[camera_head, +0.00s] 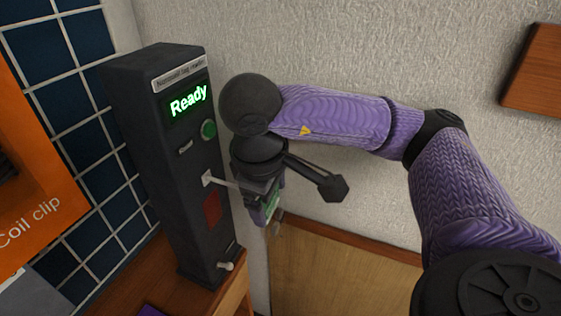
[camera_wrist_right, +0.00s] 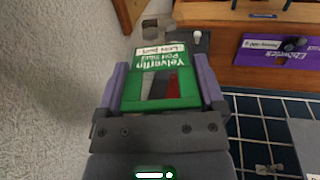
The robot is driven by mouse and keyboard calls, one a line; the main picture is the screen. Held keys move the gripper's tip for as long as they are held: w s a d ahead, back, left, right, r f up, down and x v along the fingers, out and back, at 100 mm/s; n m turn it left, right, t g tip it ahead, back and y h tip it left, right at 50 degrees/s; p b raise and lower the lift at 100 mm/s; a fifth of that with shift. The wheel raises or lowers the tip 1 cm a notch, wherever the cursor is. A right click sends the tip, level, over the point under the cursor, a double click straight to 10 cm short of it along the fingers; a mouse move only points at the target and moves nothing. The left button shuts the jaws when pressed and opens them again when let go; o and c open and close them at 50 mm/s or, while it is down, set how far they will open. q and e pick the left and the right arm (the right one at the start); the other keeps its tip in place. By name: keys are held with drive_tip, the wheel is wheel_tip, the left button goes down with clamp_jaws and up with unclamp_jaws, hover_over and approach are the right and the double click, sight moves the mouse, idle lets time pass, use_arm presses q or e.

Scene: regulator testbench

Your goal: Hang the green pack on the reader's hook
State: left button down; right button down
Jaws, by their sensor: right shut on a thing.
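The reader (camera_head: 175,165) is a tall dark box at the left of the head view, with a lit "Ready" display. Its hook (camera_head: 222,184) is a thin pale rod on a small white plate, pointing right toward my right gripper. My right gripper (camera_head: 264,203) is beside the reader's front, pointing down, and shut on the green pack (camera_head: 271,207). In the right wrist view the pack (camera_wrist_right: 162,92) sits between the two purple fingers, its label upside down and a window in it. I cannot tell whether the hook touches the pack. My left gripper is out of view.
The reader stands on a wooden surface (camera_head: 150,270) near a pale textured wall (camera_head: 300,55). An orange panel (camera_head: 35,215) marked "Coil clip" is at far left, before dark blue tiles. A purple pack (camera_wrist_right: 265,52) shows in the wrist view. Right of the gripper is open space.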

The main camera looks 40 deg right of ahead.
sight(229, 183)
drive_tip(key=w, duration=0.1)
drive_tip(key=w+a, duration=0.1)
drive_tip(key=w, duration=0.1)
drive_tip(key=w+a, duration=0.1)
drive_tip(key=shift+w+f, duration=0.25)
drive_tip(key=shift+w, duration=0.1)
drive_tip(key=shift+w+a+f+b, duration=0.2)
drive_tip(key=shift+w+f+b, duration=0.1)
drive_tip(key=shift+w, duration=0.15)
drive_tip(key=shift+w+a, duration=0.1)
drive_tip(key=shift+w, duration=0.1)
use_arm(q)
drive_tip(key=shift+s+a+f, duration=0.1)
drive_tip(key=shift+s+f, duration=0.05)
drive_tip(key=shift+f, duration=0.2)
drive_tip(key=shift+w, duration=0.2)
use_arm(e)
unclamp_jaws()
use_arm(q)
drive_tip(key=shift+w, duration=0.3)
